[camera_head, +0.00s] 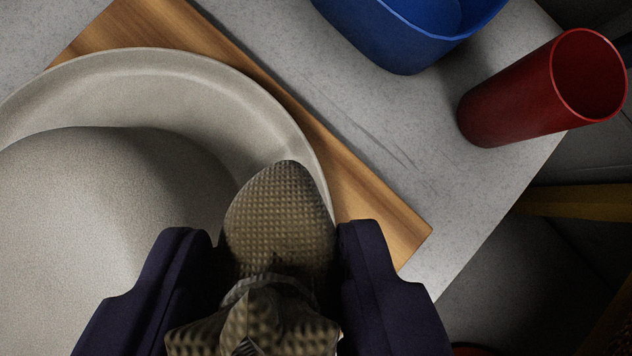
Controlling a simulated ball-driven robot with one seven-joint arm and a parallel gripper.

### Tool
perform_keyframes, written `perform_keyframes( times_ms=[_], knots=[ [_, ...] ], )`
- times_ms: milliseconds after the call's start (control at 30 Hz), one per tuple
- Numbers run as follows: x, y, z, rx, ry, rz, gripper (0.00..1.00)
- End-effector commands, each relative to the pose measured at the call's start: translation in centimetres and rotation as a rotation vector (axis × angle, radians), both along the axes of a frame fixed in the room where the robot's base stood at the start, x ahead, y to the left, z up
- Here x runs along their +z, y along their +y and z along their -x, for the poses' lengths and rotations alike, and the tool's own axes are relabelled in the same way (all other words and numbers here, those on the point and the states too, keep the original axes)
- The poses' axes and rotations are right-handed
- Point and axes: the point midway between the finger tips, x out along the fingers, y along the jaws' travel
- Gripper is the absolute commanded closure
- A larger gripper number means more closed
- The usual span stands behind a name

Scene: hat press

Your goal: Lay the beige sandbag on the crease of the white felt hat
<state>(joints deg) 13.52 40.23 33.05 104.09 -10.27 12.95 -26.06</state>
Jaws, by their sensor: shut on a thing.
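The white felt hat (95,195) lies at the left on a wooden board (375,205), with its wide brim around a rounded crown. The crown's left part is cut off by the picture edge. The beige sandbag (282,215) is a textured bag with a gathered neck, at the bottom middle. My gripper (278,260) is shut on the sandbag, with one dark finger on each side of it. In the picture the sandbag overlaps the right part of the brim, beside the crown. I cannot tell whether it touches the hat. The crease is not clearly seen.
A blue container (405,40) stands at the top, and a red cup (515,105) stands at the upper right near the edge of the grey tabletop (400,125). Beyond that edge the floor shows, with a yellowish bar (580,200). A red thing is partly visible at the bottom.

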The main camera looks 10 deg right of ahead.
Motion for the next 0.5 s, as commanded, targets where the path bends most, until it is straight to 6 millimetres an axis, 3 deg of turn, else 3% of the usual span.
perform_keyframes(
  times_ms=[500],
  knots=[
    [-4.3,0.0,0.0,0.0,0.0,0.0,1.0]
  ],
)
